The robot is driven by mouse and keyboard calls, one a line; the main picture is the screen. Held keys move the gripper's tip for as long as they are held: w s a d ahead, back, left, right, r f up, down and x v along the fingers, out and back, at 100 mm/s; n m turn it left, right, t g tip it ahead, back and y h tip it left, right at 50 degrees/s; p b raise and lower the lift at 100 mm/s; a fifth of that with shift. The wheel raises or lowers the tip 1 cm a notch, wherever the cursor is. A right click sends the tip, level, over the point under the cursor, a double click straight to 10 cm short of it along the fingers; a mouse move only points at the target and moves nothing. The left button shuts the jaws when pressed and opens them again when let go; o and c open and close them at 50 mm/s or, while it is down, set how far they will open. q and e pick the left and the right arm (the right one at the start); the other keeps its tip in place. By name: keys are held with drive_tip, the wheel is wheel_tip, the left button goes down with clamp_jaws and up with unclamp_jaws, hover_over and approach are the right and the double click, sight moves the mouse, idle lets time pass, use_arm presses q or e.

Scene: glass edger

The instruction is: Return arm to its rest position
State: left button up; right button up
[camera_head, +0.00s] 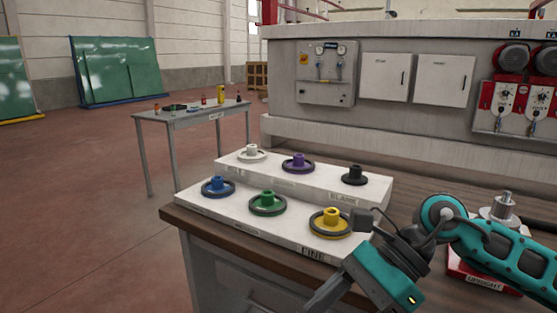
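My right arm (485,245), teal and dark grey, comes in from the right over the workbench. My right gripper (328,290) points down and left at the front of the bench, close to the yellow wheel (330,221) on the white stepped rack (213,206). No object shows in it, but its finger gap is not clear from this angle. My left gripper is out of view.
Blue (218,186), green (267,202), white (251,153), purple (298,162) and black (355,175) wheels sit on the rack. A metal spindle (503,207) on a red base labelled "UPRIGHT" stands behind my arm. A grey machine (385,125) lines the back.

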drive_tip(key=a+r+m+t+y, duration=0.35)
drive_tip(key=a+m+y, duration=0.45)
drive_tip(key=m+y, duration=0.3)
drive_tip(key=w+d+f+m+t+h, duration=0.3)
drive_tip(key=m+t, duration=0.5)
drive_tip(key=m, duration=0.4)
drive_tip(key=w+d+f+m+t+h, duration=0.25)
drive_tip(key=m+t, duration=0.55)
drive_tip(key=m, duration=0.4)
drive_tip(key=s+d+f+m+g+h, duration=0.1)
drive_tip(key=s+d+f+m+h, duration=0.3)
drive_tip(key=f+m, duration=0.2)
drive_tip(key=s+d+f+m+g+h, duration=0.2)
drive_tip(key=f+m, duration=0.5)
drive_tip(key=f, duration=0.4)
drive_tip(key=s+d+f+m+g+h, duration=0.2)
drive_tip(key=s+d+f+m+h, duration=0.3)
drive_tip(key=f, duration=0.4)
drive_tip(key=shift+s+d+f+m+h+p, duration=0.15)
drive_tip(key=shift+s+d+m+h+p, duration=0.25)
drive_tip(key=shift+d+m+h, duration=0.55)
drive_tip(key=shift+w+a, duration=0.1)
